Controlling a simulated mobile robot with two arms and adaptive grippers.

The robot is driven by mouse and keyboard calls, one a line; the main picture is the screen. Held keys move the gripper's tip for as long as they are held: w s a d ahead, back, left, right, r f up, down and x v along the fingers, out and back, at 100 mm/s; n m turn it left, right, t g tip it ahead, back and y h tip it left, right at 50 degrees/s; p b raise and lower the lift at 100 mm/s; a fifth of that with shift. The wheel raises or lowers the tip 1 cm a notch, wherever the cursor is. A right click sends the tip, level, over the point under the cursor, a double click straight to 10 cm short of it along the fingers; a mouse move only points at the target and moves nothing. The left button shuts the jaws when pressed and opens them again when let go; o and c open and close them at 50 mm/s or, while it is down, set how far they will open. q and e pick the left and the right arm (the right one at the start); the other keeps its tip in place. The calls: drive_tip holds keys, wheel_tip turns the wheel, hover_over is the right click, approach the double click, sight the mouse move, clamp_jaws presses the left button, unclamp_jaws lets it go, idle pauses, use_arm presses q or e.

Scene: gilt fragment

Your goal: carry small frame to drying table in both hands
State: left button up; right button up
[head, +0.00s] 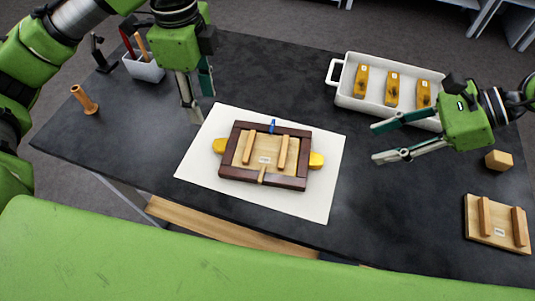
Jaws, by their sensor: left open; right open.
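The small frame (229,158) is dark reddish-brown wood and lies on a white sheet (319,198) on the dark table. Inside it is a light wood panel (265,145) with two upright wooden bars and a small label. Yellow pieces show at its left (219,146) and right (316,160) sides. A blue piece (272,126) is at its top edge and a small wooden piece at its bottom edge. My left gripper (200,98) is open and empty, above and left of the frame. My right gripper (377,142) is open and empty, to the right of the frame. No drying table is identifiable.
A white tray (338,88) with several amber blocks stands at the back right. A wooden block (499,160) and a board with two bars (496,239) lie at right. A tool holder (145,69) and wooden peg (84,99) stand at left. Dark table (397,220) is bare at lower right.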

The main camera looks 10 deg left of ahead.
sight(214, 142)
use_arm(q)
wheel_tip(214, 142, down, 14)
drive_tip(key=shift+r, duration=0.1)
use_arm(e)
drive_tip(key=x, duration=1.3)
drive_tip(key=shift+a+f, duration=0.25)
drive_tip(key=shift+a, duration=0.05)
use_arm(q)
clamp_jaws()
use_arm(e)
clamp_jaws()
